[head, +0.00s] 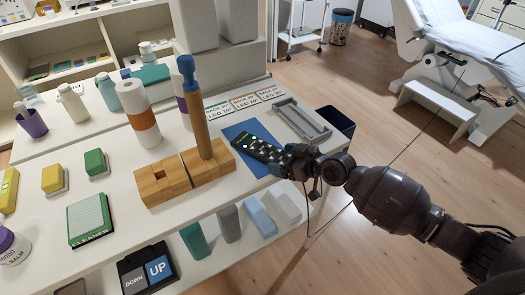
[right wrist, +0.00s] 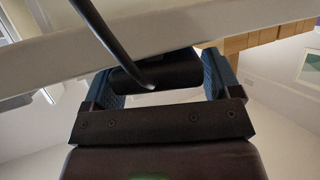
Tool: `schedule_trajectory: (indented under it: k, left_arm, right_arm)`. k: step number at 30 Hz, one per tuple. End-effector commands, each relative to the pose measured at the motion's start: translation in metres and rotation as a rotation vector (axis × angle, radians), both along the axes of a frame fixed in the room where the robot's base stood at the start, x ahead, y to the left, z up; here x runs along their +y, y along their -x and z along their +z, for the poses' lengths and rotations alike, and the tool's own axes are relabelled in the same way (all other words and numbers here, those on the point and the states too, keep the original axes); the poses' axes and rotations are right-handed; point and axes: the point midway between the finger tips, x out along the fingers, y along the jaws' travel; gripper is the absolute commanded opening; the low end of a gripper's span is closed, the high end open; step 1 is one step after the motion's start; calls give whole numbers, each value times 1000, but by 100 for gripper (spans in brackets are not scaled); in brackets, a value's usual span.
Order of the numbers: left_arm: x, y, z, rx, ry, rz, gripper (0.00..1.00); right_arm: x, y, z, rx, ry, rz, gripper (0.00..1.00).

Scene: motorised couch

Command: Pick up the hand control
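The hand control (head: 258,149) is a long black handset with rows of pale buttons. It is over the blue mat (head: 238,129) near the table's right edge; I cannot tell whether it still touches the mat. My right gripper (head: 288,160) is at its near right end. In the right wrist view, the control's dark end (right wrist: 155,76) fills the gap between the two blue finger pads of my right gripper (right wrist: 160,82), which look closed on its sides. A black cord (right wrist: 112,40) crosses in front of that end. My left gripper is not in view.
A wooden block with a peg (head: 185,176) stands left of the control. A grey tray (head: 302,120) and label cards (head: 243,101) lie behind it. A dark bin (head: 335,121) is beyond the table's right edge. The couch (head: 450,40) stands at the upper right, with open floor between.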

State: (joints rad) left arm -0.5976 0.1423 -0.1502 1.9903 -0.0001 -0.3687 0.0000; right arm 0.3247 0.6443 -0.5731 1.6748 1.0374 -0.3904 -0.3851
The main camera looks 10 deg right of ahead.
Motion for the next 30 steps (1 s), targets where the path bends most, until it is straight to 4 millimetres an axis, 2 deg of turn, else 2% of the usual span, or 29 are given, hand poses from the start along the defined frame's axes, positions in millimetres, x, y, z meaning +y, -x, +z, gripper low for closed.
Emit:
schedule_trajectory:
  k: [1, 7, 17, 23, 30]
  left_arm:
    - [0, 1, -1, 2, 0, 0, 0]
    - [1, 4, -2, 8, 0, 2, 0]
    - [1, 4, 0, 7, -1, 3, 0]
    - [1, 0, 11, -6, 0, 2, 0]
    - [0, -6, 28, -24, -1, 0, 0]
  right_arm:
    - [0, 0, 0, 0, 0, 0, 76]
    - [0, 0, 0, 0, 0, 0, 45]
    - [0, 0, 7, -3, -1, 0, 44]
    - [0, 0, 37, -8, 0, 1, 44]
    - [0, 0, 99, -9, 0, 1, 44]
